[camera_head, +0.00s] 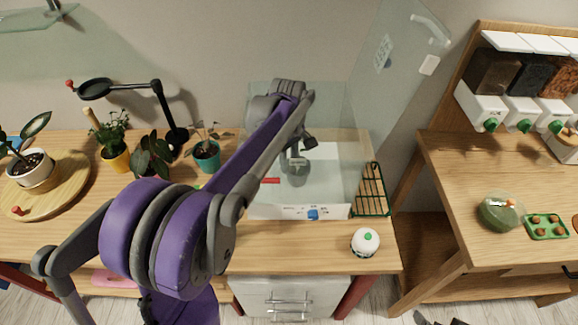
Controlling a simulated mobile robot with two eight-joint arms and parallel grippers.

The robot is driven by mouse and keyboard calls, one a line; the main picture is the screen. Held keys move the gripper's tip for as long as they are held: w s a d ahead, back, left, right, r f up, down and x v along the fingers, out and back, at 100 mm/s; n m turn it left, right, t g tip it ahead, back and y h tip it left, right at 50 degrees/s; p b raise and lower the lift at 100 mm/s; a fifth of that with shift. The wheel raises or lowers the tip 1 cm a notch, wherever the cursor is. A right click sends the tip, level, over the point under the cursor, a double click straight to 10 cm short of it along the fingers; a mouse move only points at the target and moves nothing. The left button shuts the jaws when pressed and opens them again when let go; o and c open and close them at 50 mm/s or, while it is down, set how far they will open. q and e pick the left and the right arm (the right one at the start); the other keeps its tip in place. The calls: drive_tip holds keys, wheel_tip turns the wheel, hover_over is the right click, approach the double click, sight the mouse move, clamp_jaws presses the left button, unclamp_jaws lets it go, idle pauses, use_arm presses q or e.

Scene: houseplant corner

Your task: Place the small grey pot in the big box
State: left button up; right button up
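The big box (335,185) is a clear case on the wooden table, with a white front strip and a blue latch. Its clear lid (400,60) stands open, raised to the back right. My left arm, purple and grey, reaches from the lower left over the box. My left gripper (299,148) points down within the box's opening. A small grey rounded thing, which looks like the small grey pot (296,172), is directly below the gripper, inside the box outline. The fingers are small and partly hidden by the arm, so their grip on the pot is unclear. My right gripper does not show clearly.
Potted plants (152,155), a teal pot (207,157) and a black lamp (165,110) stand left of the box. A green rack (371,190) is close on its right. A white round container (365,242) sits near the front edge. Another table (470,190) is at right.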

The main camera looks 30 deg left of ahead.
use_arm(q)
wheel_tip(320, 180, up, 10)
drive_tip(key=shift+s+f, duration=0.15)
drive_tip(key=shift+f, duration=0.05)
